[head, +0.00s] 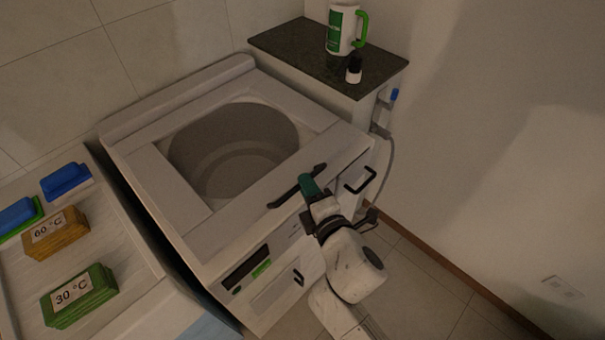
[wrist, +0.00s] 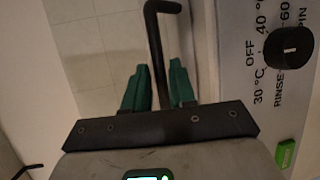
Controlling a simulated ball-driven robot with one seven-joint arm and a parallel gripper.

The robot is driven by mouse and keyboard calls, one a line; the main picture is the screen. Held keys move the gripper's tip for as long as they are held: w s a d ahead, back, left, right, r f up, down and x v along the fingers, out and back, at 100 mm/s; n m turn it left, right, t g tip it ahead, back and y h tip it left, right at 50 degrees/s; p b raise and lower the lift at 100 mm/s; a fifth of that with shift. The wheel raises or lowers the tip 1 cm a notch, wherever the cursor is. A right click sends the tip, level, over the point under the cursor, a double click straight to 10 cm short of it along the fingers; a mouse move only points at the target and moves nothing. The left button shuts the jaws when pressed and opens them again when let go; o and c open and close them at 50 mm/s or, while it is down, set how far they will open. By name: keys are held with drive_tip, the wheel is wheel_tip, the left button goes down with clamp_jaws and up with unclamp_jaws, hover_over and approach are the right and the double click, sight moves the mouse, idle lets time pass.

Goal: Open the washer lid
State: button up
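The washer (head: 150,205) is a white top-loader in the head view. Its lid (head: 225,215) lies flat on top, with the drum (head: 235,150) showing through a large round window. A black bar handle (head: 283,199) is at the lid's front edge. My gripper (head: 308,186), with green fingers, is at this handle. In the wrist view, the black handle (wrist: 157,45) runs between the two green fingers (wrist: 160,85), with narrow gaps on its sides. The fingers look parted, not clearly pressed on it. My gripper hides part of the handle in the head view.
A dark-topped counter (head: 300,50) with a green-white mug (head: 341,30) and small bottle (head: 354,70) stands behind right. Another black handle (head: 360,180) is on the washer's front; the dial (wrist: 289,47) shows in the wrist view. Labelled blocks (head: 80,297) lie left.

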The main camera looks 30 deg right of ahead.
drive_tip(key=shift+w+d+f, duration=0.1)
drive_tip(key=shift+w+f, duration=0.1)
drive_tip(key=shift+w, duration=0.85)
drive_tip(key=shift+w+d+f, duration=0.1)
drive_tip(key=shift+w+f, duration=0.1)
drive_tip(key=shift+w, duration=0.8)
clamp_jaws()
